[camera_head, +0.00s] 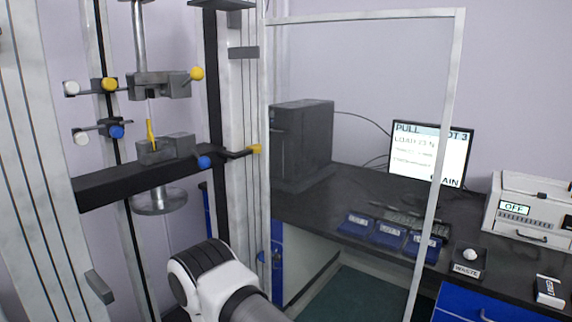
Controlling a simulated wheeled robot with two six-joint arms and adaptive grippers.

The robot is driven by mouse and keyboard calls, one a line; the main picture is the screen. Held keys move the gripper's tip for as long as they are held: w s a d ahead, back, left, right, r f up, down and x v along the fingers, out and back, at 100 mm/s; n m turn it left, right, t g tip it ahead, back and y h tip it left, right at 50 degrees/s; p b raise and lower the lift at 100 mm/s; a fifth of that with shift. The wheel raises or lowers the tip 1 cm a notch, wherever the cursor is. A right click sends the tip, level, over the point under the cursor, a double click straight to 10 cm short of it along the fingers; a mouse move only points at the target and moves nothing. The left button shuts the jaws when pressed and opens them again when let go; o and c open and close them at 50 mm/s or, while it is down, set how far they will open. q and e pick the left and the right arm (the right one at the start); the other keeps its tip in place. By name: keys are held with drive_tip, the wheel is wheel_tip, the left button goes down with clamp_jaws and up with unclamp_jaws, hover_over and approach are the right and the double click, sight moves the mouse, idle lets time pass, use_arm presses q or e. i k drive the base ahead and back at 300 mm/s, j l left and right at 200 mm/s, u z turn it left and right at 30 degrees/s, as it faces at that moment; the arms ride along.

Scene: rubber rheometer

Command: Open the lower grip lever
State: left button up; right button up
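The lower grip (166,149) is a grey block in the testing frame at the left, at the height of the black crossbeam. A lever with a blue ball knob (204,162) sits at its right side. The upper grip (160,85) is above it, with a yellow ball knob (197,73) on its right. A thin yellow piece (150,133) stands upright at the lower grip; I cannot tell whether it is clamped. One of my white and black arm links shows at the bottom, below and apart from the grips. Neither gripper is visible.
A black crossbeam (110,184) and tall pale columns surround the grips. A white-framed clear door (445,110) stands to the right. The dark bench holds a grey computer tower (300,145), a monitor (430,153), blue trays (388,233) and a white device (530,210) reading OFF.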

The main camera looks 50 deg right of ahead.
sight(204, 162)
drive_tip(key=z, duration=1.1)
